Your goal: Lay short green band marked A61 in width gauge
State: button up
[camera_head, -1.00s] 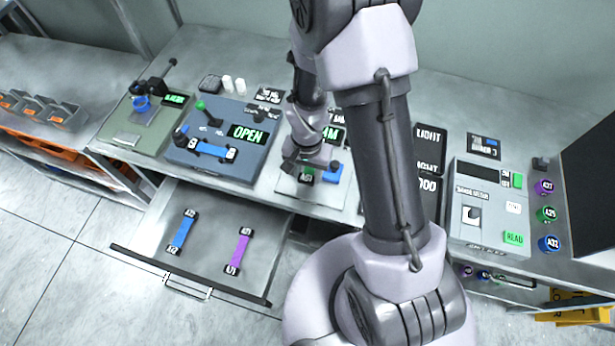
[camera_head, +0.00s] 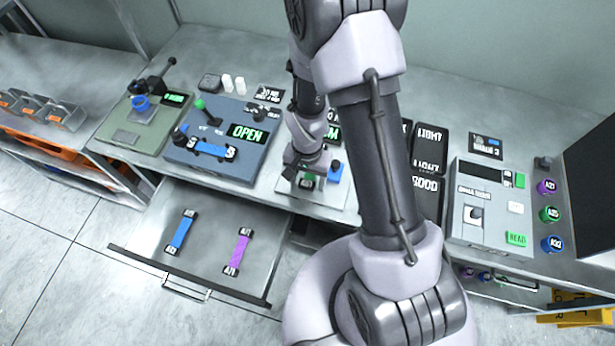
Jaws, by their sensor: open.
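The width gauge (camera_head: 328,195) is a pale plate on the bench with a blue block (camera_head: 335,171) at its right and a green-lit display behind, partly covered by my arm. A short green band (camera_head: 308,178) with a dark marked end lies on or just above the gauge, left of the blue block. Its mark is too small to read, and most of it is hidden by my gripper. My gripper (camera_head: 303,178) is open, pointing down over the green band. I cannot tell whether its fingers touch the band.
A blue-grey device (camera_head: 180,157) with an "OPEN" display holds a blue band. An open drawer (camera_head: 207,263) below holds a blue band (camera_head: 182,232) and a purple band (camera_head: 238,255). A grey reader box (camera_head: 468,232) and coloured spools (camera_head: 549,214) are at the right.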

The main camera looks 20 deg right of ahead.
notch_tip(320, 180, up, 23)
jog(key=t+p, duration=0.2)
jog(key=p, duration=0.1)
jog(key=s+a+r+n+t+y, duration=0.2)
jog(key=s+a+r+t, duration=0.1)
jog(key=s+r, duration=1)
jog(key=shift+a+r+n+t, duration=0.4)
jog(key=shift+a+r, duration=0.05)
jog(key=shift+r, duration=0.5)
jog(key=shift+w, duration=0.1)
